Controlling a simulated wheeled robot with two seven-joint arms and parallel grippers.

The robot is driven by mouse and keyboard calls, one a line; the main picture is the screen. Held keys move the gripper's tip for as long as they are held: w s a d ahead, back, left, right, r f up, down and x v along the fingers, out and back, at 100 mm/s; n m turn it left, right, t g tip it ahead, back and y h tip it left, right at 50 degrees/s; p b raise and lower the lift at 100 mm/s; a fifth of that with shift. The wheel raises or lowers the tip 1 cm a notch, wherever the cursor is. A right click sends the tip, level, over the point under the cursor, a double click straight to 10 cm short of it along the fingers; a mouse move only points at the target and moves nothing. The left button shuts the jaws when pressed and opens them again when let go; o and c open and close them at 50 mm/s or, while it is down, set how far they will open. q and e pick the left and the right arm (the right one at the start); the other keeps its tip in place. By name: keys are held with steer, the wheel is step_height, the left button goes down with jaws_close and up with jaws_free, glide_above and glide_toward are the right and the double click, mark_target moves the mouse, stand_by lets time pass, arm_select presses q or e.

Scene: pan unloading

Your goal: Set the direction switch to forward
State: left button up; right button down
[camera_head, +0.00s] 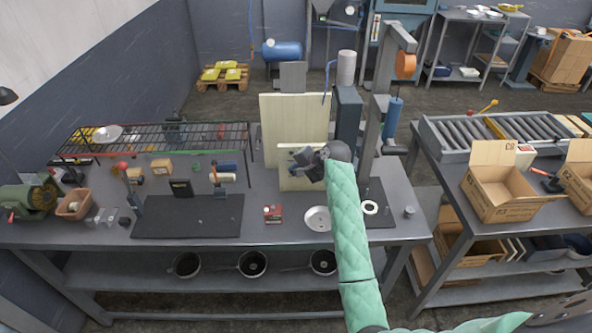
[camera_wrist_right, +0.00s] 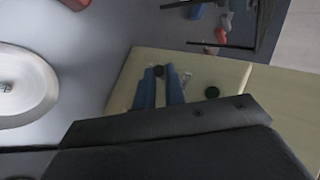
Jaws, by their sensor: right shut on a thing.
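A cream control box (camera_head: 285,183) stands at the back of the workbench, in front of a taller cream panel (camera_head: 290,105). Its face (camera_wrist_right: 125,85) also fills the middle of the right wrist view. My right gripper (camera_head: 299,157) is at this box, its arm in a green quilted sleeve. In the wrist view its blue fingers (camera_wrist_right: 160,78) are closed around a small dark knob (camera_wrist_right: 158,70), which looks like the direction switch. The knob's setting and any labels are too small to read. My left gripper is not in view.
A white round dish (camera_head: 317,218) lies on the bench below the box, beside my right arm. A red box (camera_head: 273,213) lies left of it. A wire rack (camera_head: 150,140) stands over the bench's left side. Cardboard boxes (camera_head: 505,192) stand on the right bench.

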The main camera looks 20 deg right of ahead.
steer(key=c, duration=1.5)
jaws_free()
steer(key=shift+b+v, duration=1.9)
steer(key=shift+v, duration=1.95)
